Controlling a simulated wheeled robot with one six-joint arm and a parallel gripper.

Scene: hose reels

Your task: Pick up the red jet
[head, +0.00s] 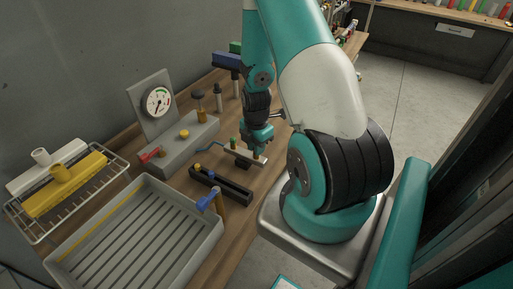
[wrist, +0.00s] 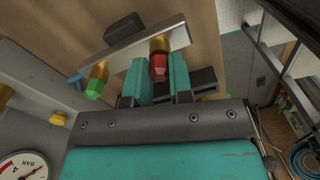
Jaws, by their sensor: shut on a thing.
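The red jet (wrist: 160,66) has a red tip and a brass body. It shows in the wrist view between the two teal fingers of my gripper (wrist: 161,78), which are shut on it. Its brass end is at a pale metal bar (wrist: 130,40); I cannot tell whether it is still seated there. A green-tipped jet (wrist: 95,84) stands at the other end of this bar. In the head view my gripper (head: 257,142) is down at the right end of the bar (head: 238,154), and the red tip is hidden. The green jet (head: 234,141) shows at left.
A black rail (head: 222,186) with a yellow knob and a blue-handled brass piece (head: 210,201) lies in front. A grey block with a gauge (head: 157,102) stands left. A slatted grey tray (head: 140,235) and a wire rack (head: 62,190) take up the near left.

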